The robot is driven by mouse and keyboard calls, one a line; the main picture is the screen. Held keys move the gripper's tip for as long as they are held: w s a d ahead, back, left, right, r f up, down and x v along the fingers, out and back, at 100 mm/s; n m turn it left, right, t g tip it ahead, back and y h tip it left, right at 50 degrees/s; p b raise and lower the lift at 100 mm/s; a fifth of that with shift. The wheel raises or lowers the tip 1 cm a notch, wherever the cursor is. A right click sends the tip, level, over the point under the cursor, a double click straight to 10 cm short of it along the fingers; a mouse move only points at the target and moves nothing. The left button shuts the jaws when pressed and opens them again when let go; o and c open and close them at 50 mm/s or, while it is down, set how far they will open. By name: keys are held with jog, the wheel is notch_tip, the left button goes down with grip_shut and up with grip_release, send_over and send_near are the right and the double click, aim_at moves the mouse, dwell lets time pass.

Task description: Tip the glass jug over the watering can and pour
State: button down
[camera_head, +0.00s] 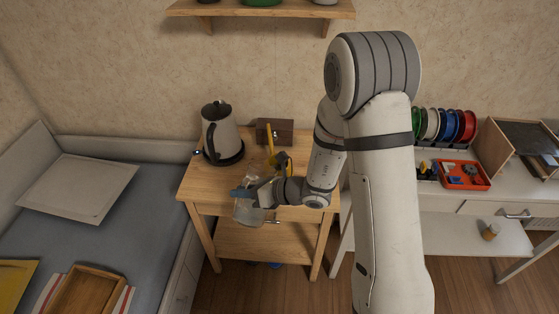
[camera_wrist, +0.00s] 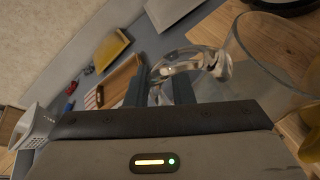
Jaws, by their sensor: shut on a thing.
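A yellow part (camera_wrist: 312,146) shows at the wrist view's lower right.
A kettle (camera_head: 220,132) on a dark base and a brown wooden box (camera_head: 275,131) stand at the table's (camera_head: 196,186) back. A bed (camera_head: 40,215) is at left. A white desk (camera_head: 440,200) with spools and a red tray (camera_head: 463,175) is at right.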

aim_at(246, 180)
jog(key=shift+w+r, duration=0.1)
jog(key=shift+r, duration=0.15)
jog(key=shift+w+d+r+m+p, duration=0.1)
jog(key=shift+w+r+m+p, duration=0.15)
jog(key=shift+p, duration=0.4)
jog(key=shift+w+d+r+m+y+p, duration=0.2)
jog(key=shift+r+m+y+p, duration=0.25)
jog(key=shift+p, duration=0.3)
jog(key=shift+r, duration=0.15)
jog(key=shift+w+d+r+g+p, duration=0.1)
jog(key=shift+w+r+g+p, duration=0.35)
jog(key=shift+p, duration=0.25)
jog(key=shift+w+d+r+m+p, duration=0.1)
jog(key=shift+w+r+m+p, duration=0.1)
jog(key=shift+r+m+p, duration=0.4)
jog(key=shift+w+p, duration=0.1)
jog(key=shift+p, duration=0.25)
